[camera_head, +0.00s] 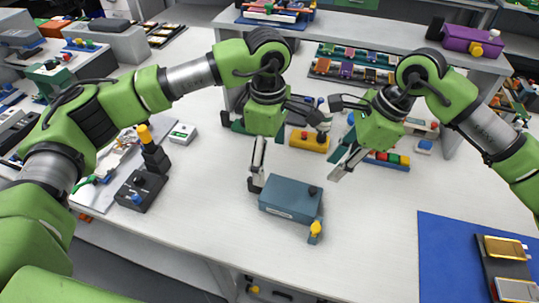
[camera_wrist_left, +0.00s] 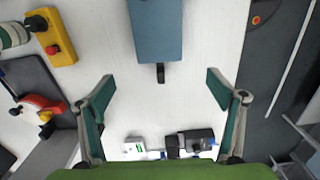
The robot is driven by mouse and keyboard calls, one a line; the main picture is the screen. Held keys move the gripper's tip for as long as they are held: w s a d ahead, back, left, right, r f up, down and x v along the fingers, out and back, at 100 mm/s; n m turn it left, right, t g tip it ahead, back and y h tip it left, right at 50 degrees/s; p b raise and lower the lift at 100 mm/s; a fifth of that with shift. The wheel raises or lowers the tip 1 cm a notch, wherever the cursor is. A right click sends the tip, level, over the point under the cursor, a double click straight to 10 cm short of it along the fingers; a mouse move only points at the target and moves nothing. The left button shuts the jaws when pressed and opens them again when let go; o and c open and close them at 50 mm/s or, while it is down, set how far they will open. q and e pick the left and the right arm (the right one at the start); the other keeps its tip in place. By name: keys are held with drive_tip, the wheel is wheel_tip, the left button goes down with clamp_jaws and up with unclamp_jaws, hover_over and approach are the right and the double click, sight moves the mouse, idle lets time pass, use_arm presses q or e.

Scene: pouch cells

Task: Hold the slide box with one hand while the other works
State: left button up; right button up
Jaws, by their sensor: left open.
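The slide box, a blue-grey box (camera_head: 289,199) with a dark knob on top, sits on the white table in the middle of the head view. A yellow knob (camera_head: 315,229) stands out at its right end. My left gripper (camera_head: 289,160) is open and empty, just behind the box, with one finger near its left end. In the left wrist view the box (camera_wrist_left: 156,28) lies at the top, a dark tab at its end, beyond my open fingers (camera_wrist_left: 160,90). My right gripper (camera_head: 334,141) is open and empty, behind and right of the box, apart from it.
A yellow box (camera_head: 309,141) stands behind the left gripper. A dark block with a yellow-topped post (camera_head: 143,180) is at left, near a small white device (camera_head: 182,134). A blue mat (camera_head: 450,255) with pouch cells lies at front right. The table right of the box is clear.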

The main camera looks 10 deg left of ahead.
sight(270, 187)
use_arm(q)
wheel_tip(270, 187, down, 14)
drive_tip(key=shift+r, duration=0.1)
idle(0.5)
drive_tip(key=c, duration=1.4)
